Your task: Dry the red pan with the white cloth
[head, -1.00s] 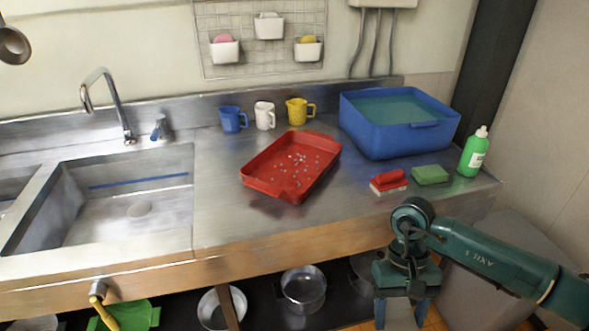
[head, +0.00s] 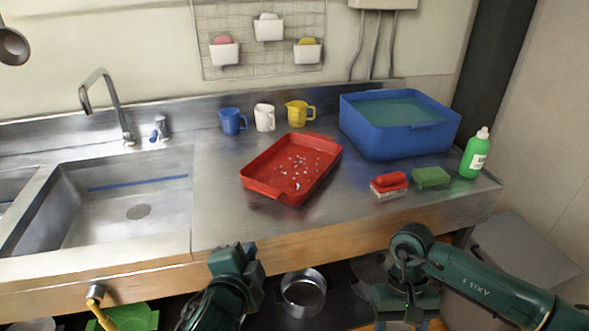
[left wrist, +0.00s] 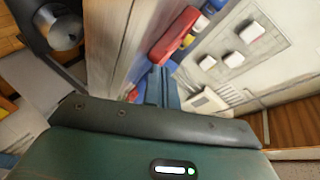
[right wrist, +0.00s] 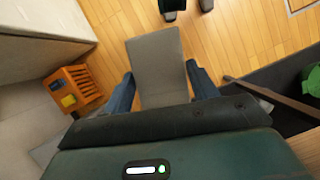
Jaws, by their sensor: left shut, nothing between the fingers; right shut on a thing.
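The red pan (head: 262,188) is a shallow rectangular tray lying on the steel counter, with scattered pale specks or drops inside. It also shows in the left wrist view (left wrist: 168,38). My left gripper (left wrist: 160,88) is shut and empty; in the head view its arm reaches up at the bottom centre, in front of the counter and below the pan. My right gripper (right wrist: 162,88) points down in front of the counter's right part, its blue fingers on both sides of a flat grey-beige piece (right wrist: 158,60). I cannot tell whether this is the white cloth.
A sink (head: 125,170) is on the left. Three mugs (head: 264,117) stand behind the pan. A blue basin (head: 400,141), red brush (head: 389,184), green sponge (head: 430,177) and green bottle (head: 474,155) are at the right. Counter between sink and pan is clear.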

